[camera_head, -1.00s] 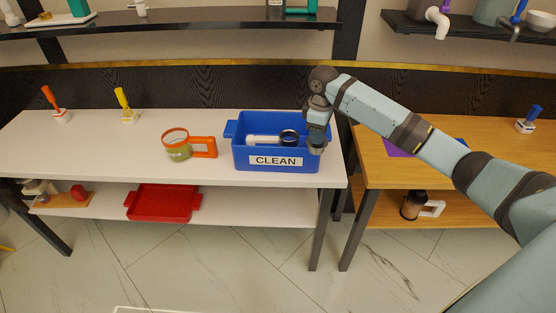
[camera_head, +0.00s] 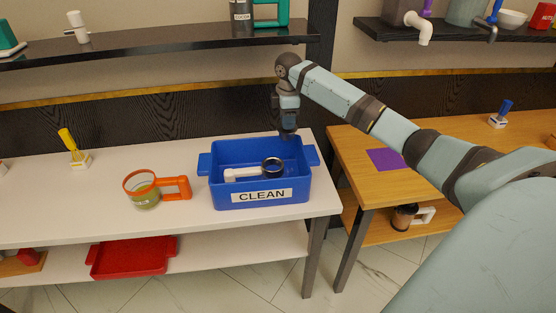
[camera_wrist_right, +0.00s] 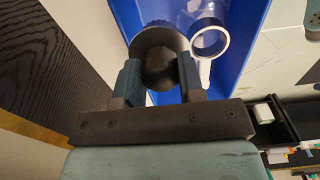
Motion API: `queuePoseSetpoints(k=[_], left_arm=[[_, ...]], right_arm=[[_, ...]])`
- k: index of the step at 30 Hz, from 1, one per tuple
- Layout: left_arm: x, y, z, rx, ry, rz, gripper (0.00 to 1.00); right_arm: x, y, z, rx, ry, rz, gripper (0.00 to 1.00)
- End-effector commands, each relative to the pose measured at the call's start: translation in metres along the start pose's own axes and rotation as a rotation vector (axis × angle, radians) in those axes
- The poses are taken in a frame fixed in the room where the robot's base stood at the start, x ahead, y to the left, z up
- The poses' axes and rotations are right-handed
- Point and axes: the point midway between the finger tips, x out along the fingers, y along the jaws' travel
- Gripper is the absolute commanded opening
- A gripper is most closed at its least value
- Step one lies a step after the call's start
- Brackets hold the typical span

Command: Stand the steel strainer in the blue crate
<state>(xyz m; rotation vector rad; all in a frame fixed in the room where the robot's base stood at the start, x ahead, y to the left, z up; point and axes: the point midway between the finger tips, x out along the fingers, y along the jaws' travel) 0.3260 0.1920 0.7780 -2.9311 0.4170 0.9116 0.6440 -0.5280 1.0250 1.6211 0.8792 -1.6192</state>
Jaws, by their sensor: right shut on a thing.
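The blue crate (camera_head: 225,194) with a CLEAN label stands on the white table. My right gripper (camera_head: 288,129) is at the crate's back right, pointing down. In the wrist view my right gripper (camera_wrist_right: 159,80) is shut on a dark, round-topped thing (camera_wrist_right: 158,62), seemingly the steel strainer. Its lower part is hidden, so I cannot tell whether it touches the crate. My left gripper is out of view.
A glass mug with an orange rim and handle (camera_head: 143,199) stands left of the crate. A yellow-handled tool (camera_head: 68,140) stands farther back. A red tray (camera_head: 130,256) lies on the shelf below. A wooden table (camera_head: 350,160) with a purple mat (camera_head: 385,159) is at right.

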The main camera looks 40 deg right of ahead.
Motion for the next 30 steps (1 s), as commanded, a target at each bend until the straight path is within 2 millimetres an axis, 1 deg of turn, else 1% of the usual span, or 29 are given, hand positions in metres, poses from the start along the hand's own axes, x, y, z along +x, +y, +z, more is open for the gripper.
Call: queuePoseSetpoints(k=[1, 6, 10, 12, 17, 19, 25, 27, 30], left_arm=[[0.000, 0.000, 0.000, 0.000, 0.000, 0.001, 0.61], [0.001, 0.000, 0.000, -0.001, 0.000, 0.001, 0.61], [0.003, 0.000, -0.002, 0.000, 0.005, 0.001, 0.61], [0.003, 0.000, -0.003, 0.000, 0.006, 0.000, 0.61], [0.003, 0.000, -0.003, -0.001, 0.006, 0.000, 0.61], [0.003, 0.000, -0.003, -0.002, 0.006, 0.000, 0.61], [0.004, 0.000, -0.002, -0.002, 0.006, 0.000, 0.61], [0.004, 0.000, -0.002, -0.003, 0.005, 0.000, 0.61], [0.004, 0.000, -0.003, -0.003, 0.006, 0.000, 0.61]], right_arm=[[0.015, -0.001, 0.000, 0.001, -0.001, -0.004, 0.12], [0.060, -0.001, 0.000, 0.000, -0.001, -0.003, 0.12], [0.086, 0.000, 0.000, 0.001, -0.001, -0.001, 0.12], [0.095, 0.000, 0.000, 0.002, -0.001, 0.000, 0.12], [0.105, 0.000, 0.000, 0.001, 0.001, 0.001, 0.12], [0.111, 0.000, 0.000, 0.001, 0.000, -0.001, 0.12], [0.141, 0.000, 0.000, 0.001, 0.000, -0.001, 0.12], [0.145, 0.000, 0.000, 0.001, 0.000, 0.000, 0.12], [0.145, 0.000, 0.000, 0.001, 0.000, 0.001, 0.12]])
